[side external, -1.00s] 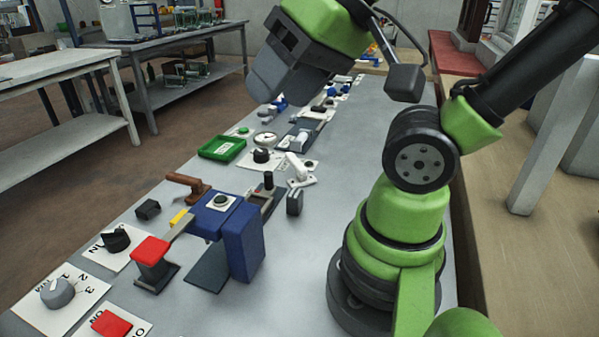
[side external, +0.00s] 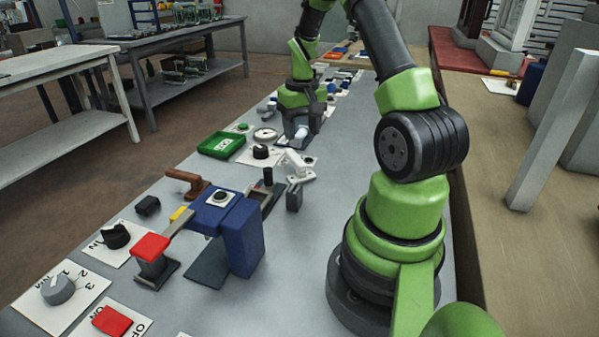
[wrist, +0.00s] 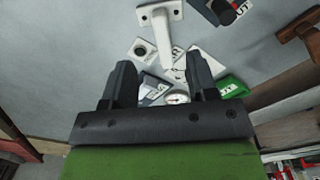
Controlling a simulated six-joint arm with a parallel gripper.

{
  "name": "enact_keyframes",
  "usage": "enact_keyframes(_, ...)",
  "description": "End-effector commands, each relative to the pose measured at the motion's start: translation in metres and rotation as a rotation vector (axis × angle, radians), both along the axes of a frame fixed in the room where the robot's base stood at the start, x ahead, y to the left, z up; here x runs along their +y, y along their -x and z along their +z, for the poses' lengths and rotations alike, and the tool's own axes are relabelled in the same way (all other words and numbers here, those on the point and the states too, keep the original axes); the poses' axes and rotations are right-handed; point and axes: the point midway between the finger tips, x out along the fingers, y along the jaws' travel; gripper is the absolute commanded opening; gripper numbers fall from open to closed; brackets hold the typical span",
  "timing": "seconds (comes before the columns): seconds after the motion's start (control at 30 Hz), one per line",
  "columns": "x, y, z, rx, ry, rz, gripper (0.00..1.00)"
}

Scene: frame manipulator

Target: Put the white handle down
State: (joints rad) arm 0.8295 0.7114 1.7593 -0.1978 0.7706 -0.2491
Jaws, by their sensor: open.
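The white handle (side external: 293,163) is a lever on a small base, standing on the grey bench in the middle of the side view. In the wrist view the white handle (wrist: 165,32) runs from the top centre down towards the gap between the fingers. My gripper (side external: 302,126) is low over the bench just beyond the handle and points down. In the wrist view my gripper (wrist: 160,78) has its two dark fingers wide apart with nothing held between them. Whether a finger touches the handle cannot be told.
A green tray (side external: 221,144) and a round gauge (side external: 265,134) lie left of my gripper. A black knob (side external: 261,152) stands left of the handle. Nearer are a blue block (side external: 243,236), a brown handle (side external: 187,182) and a red-topped lever (side external: 151,246).

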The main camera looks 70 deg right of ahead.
Motion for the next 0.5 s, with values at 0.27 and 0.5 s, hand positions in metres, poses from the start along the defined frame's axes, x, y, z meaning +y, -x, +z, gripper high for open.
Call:
enact_keyframes(0.27,-0.001,0.003,-0.040,0.010,-0.008,-0.002,0.53)
enact_keyframes(0.5,0.001,0.003,-0.061,0.009,-0.008,-0.002,0.53)
